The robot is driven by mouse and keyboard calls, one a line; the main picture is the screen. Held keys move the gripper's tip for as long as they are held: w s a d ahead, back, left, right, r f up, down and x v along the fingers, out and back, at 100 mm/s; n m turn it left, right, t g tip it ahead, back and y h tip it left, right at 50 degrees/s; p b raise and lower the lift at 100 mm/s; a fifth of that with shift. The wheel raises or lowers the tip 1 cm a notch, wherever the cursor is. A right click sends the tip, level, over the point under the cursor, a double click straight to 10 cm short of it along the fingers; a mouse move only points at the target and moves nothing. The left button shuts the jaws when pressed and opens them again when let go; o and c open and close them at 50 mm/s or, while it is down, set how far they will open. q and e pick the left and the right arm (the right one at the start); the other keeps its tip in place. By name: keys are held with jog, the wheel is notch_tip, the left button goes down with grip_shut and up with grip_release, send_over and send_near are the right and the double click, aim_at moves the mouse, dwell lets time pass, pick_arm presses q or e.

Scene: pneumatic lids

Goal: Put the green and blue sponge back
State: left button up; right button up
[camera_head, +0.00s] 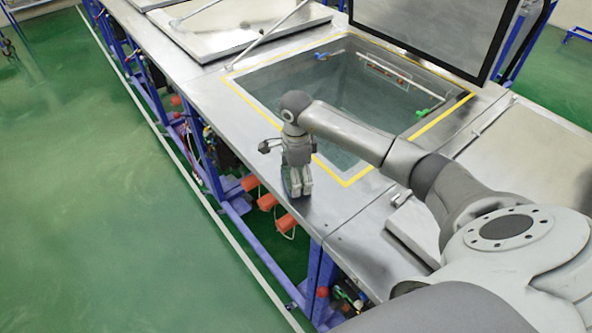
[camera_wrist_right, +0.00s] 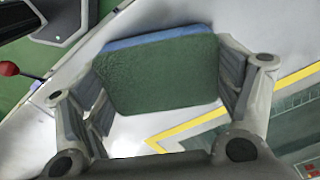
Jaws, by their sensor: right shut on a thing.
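The green and blue sponge (camera_wrist_right: 158,75) is between the fingers of my right gripper (camera_wrist_right: 165,85) in the right wrist view. Its green face is toward the camera and a blue layer shows along its far edge. Both fingers press on its sides. In the head view my right gripper (camera_head: 297,182) points down at the steel bench's edge, left of the open tank. There the sponge is mostly hidden by the fingers, and I cannot tell whether it touches the bench. My left gripper is not in view.
The steel bench (camera_head: 335,205) has an open tank (camera_head: 345,95) with a yellow border (camera_head: 437,119). A dark-framed raised lid (camera_head: 430,35) stands behind it. Closed lids lie on both sides. The bench's left edge drops to orange fittings (camera_head: 267,202) and green floor.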

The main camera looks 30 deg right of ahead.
jog(key=shift+f, duration=0.1)
jog(key=shift+f, duration=0.15)
jog(key=o, duration=0.9)
jog(key=shift+r, duration=0.35)
jog(key=shift+r+b, duration=2.35)
jog(key=shift+r, duration=3.55)
